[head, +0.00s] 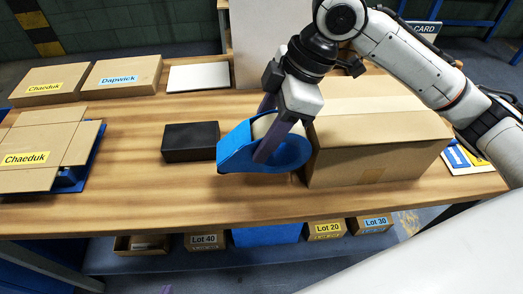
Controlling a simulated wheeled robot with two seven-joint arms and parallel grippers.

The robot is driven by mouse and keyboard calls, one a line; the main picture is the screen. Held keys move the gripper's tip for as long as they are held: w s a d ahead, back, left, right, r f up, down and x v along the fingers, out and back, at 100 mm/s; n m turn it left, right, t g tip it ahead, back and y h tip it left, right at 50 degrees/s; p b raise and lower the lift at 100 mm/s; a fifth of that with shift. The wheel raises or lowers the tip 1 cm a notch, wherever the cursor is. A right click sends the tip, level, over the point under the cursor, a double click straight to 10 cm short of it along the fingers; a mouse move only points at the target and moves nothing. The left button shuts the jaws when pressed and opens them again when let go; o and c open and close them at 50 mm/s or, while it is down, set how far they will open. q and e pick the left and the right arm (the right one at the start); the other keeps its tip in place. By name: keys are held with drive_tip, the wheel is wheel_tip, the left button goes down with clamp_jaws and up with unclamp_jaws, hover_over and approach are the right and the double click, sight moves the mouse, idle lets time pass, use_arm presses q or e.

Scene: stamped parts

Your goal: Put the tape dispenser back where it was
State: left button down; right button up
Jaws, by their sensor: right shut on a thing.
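The blue tape dispenser (233,151) with a pale roll of tape is at the middle of the wooden table (130,205). My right gripper (263,156) reaches down from above and is shut on it, its purple fingers over the roll. The dispenser is between a black block and a large cardboard box. I cannot tell whether its base touches the table. A small purple tip, seemingly of my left gripper (166,289), shows at the bottom edge; the rest is out of frame.
The black block (190,141) lies just left of the dispenser, the large cardboard box (375,147) just right. Flat boxes labelled Chaeduk (48,85) and Dapwick (122,76) and a pale flat slab (198,77) lie behind. Another Chaeduk box (45,150) is at left. The front table strip is clear.

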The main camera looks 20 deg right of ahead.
wheel_tip(320, 180, down, 3)
drive_tip(key=shift+f+b, duration=0.1)
drive_tip(key=shift+b, duration=0.25)
drive_tip(key=shift+f, duration=0.8)
drive_tip(key=o, duration=1.1)
drive_tip(key=shift+c, duration=0.2)
use_arm(q)
drive_tip(key=shift+w+f, duration=0.1)
drive_tip(key=shift+f, duration=0.1)
